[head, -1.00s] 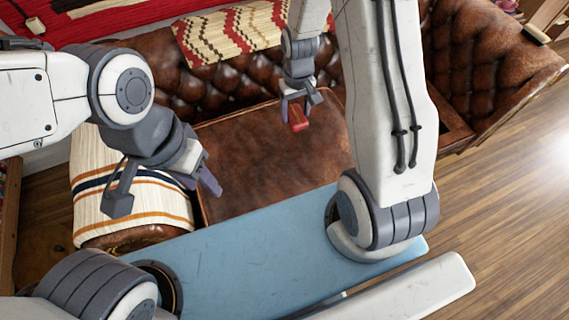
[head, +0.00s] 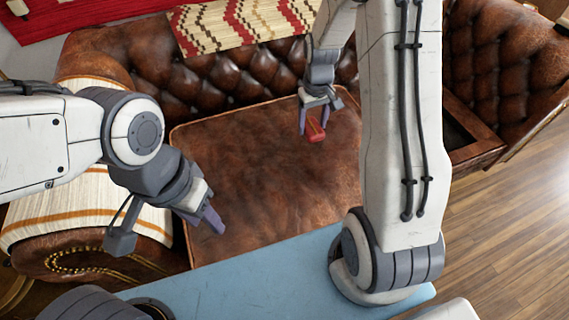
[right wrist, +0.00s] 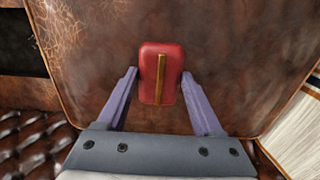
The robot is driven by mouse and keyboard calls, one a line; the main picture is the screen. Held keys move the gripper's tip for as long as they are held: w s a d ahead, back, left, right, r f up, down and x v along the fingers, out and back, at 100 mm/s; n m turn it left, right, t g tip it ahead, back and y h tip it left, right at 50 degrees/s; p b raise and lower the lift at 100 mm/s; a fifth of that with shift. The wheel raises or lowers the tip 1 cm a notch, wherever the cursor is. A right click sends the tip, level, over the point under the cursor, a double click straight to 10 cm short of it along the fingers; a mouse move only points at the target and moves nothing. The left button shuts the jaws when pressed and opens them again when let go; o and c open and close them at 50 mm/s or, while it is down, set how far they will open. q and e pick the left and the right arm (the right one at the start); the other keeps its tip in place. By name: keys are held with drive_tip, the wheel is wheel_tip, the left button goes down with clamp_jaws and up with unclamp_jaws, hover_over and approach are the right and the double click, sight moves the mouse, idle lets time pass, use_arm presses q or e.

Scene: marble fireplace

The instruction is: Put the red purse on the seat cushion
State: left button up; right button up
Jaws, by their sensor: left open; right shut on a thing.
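The red purse (head: 316,130) is small, with a gold strip down its middle in the right wrist view (right wrist: 160,72). My right gripper (head: 317,112) is shut on the purse and holds it over the back right part of the brown leather seat cushion (head: 255,175). The cushion also fills much of the right wrist view (right wrist: 100,50). I cannot tell whether the purse touches it. My left gripper (head: 170,232) is open and empty, over the left front edge of the cushion.
The tufted sofa back (head: 200,85) carries a patterned throw (head: 235,25). A striped throw (head: 85,210) covers the left armrest. A blue surface (head: 250,275) lies in front of the cushion. Wooden floor (head: 480,235) is clear at the right. The cushion's middle is bare.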

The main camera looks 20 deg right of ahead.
drive_tip(key=s+a+f, duration=0.1)
drive_tip(key=a+f, duration=0.1)
drive_tip(key=a, duration=0.1)
drive_tip(key=s+a+f+b, duration=0.1)
drive_tip(key=a+f, duration=0.1)
drive_tip(key=a, duration=0.1)
drive_tip(key=s+a+f, duration=0.1)
drive_tip(key=a+f, duration=0.1)
drive_tip(key=a, duration=0.1)
drive_tip(key=shift+s+a+f, duration=0.1)
drive_tip(key=shift+s+a, duration=0.2)
drive_tip(key=shift+s, duration=0.1)
drive_tip(key=shift+f+b, duration=0.65)
drive_tip(key=shift+f, duration=1.3)
drive_tip(key=shift+f, duration=0.15)
drive_tip(key=o, duration=1.4)
